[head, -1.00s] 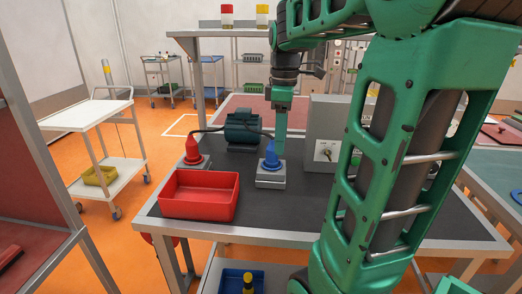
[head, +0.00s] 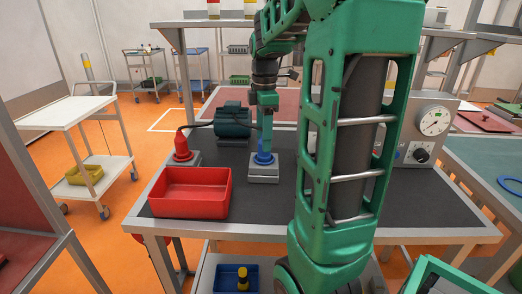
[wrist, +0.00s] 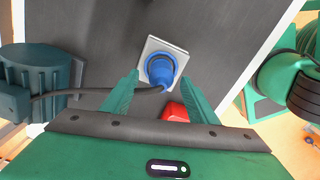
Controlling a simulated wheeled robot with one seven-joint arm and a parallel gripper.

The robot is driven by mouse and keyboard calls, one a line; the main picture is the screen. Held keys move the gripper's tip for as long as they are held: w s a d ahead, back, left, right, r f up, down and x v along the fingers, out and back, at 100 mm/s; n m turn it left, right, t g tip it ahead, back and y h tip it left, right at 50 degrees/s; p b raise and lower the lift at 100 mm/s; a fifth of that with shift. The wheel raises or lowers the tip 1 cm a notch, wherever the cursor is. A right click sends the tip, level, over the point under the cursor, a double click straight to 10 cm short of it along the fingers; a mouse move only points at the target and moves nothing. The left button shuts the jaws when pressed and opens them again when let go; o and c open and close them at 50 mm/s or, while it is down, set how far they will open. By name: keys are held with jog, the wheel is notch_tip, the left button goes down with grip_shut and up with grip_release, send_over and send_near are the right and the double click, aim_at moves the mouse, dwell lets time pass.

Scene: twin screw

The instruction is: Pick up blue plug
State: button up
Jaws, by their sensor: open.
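The blue plug (head: 263,152) stands upright on a small light-grey socket box on the dark bench top. In the wrist view the plug (wrist: 160,70) sits on its square pale plate, with a dark cable running from it leftward to the motor. My gripper (head: 265,138) points down over the plug in the head view. In the wrist view my gripper (wrist: 159,77) is open, one green finger on each side of the plug's line, with visible gaps. I cannot tell whether the tips reach down past the plug's top. The fingers hold nothing.
A red plug (head: 182,147) stands on another box to the left. A red bin (head: 190,192) is at the bench's front left, and a dark green motor (head: 232,122) stands behind. A gauge panel (head: 432,122) is at right. A red piece (wrist: 175,112) shows between the fingers.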

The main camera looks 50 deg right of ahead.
jog(key=shift+f, duration=1.75)
grip_shut()
jog(key=shift+r, duration=0.15)
notch_tip(320, 180, up, 4)
jog(key=w+a+r, duration=0.3)
jog(key=a+r, duration=0.4)
jog(key=a, duration=0.4)
jog(key=shift+w+r, duration=0.3)
jog(key=shift+w, duration=0.05)
jog(key=shift+r, duration=2.6)
